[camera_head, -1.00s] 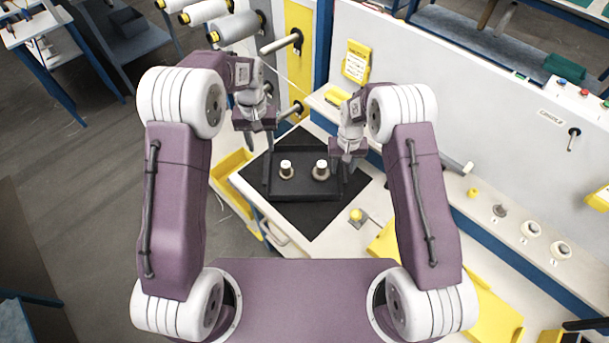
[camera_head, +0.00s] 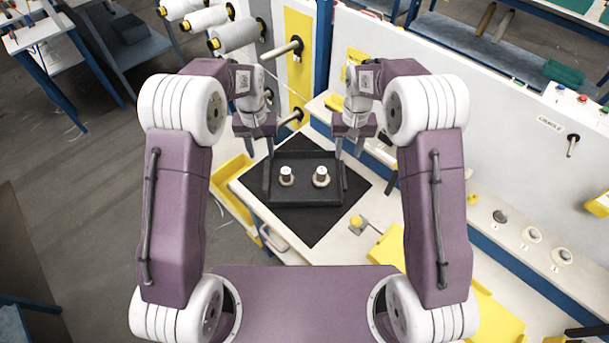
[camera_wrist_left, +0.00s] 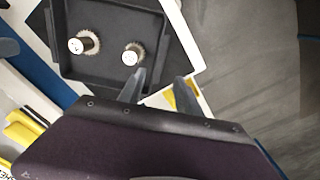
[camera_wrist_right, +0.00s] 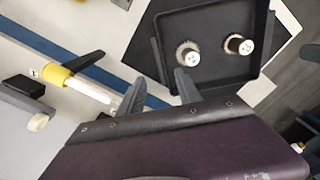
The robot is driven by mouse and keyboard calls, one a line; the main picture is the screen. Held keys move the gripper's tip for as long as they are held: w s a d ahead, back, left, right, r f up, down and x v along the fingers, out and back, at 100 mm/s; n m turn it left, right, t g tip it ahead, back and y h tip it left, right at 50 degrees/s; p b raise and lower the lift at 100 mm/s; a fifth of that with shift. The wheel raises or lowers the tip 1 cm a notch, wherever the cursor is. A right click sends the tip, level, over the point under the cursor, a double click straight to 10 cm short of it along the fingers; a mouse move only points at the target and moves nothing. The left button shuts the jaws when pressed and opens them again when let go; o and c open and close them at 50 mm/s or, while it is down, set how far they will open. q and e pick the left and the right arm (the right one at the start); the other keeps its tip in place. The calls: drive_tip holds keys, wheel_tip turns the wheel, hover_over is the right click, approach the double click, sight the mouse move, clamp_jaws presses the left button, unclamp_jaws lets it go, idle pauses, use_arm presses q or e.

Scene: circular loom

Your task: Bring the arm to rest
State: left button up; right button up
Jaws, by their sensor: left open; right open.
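My left gripper (camera_head: 261,146) is open and empty above the back left corner of a black tray (camera_head: 305,198). Its two fingers (camera_wrist_left: 155,88) show apart with nothing between them in the left wrist view. My right gripper (camera_head: 349,147) is open and empty near the tray's back right corner. Its fingers (camera_wrist_right: 160,92) are apart in the right wrist view, close to the tray's edge in the picture. Two small bobbins stand upright in the tray, a left one (camera_head: 286,175) and a right one (camera_head: 320,176). Both arms are raised and bent inward.
The tray lies on a black mat (camera_head: 307,226) on a white worktop. A yellow bin (camera_head: 232,180) is at its left. A yellow-topped knob (camera_head: 356,221) stands at its right. White rolls (camera_head: 235,35) and a blue post are behind. Several round parts (camera_head: 532,235) lie along the right-hand shelf.

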use_arm(q)
drive_tip(key=s+a+r+t, duration=0.1)
drive_tip(key=s+a+r, duration=0.3)
drive_tip(key=s+r, duration=0.25)
use_arm(e)
drive_tip(key=s+d+r+t, duration=0.1)
drive_tip(key=s+d+r, duration=0.3)
drive_tip(key=s+r, duration=0.25)
use_arm(q)
drive_tip(key=s+f, duration=0.2)
drive_tip(key=s, duration=0.5)
drive_tip(key=s+a+f, duration=0.1)
drive_tip(key=s+f, duration=0.1)
drive_tip(key=s, duration=0.5)
drive_tip(key=shift+a+f, duration=0.15)
drive_tip(key=shift+f, duration=0.2)
use_arm(e)
drive_tip(key=s+f, duration=0.2)
drive_tip(key=s, duration=0.5)
drive_tip(key=s+d+f, duration=0.1)
drive_tip(key=s+f, duration=0.1)
drive_tip(key=s, duration=0.5)
drive_tip(key=shift+s+f, duration=0.15)
drive_tip(key=shift+f, duration=0.2)
use_arm(q)
drive_tip(key=shift+s, duration=0.2)
use_arm(e)
drive_tip(key=shift+d, duration=0.1)
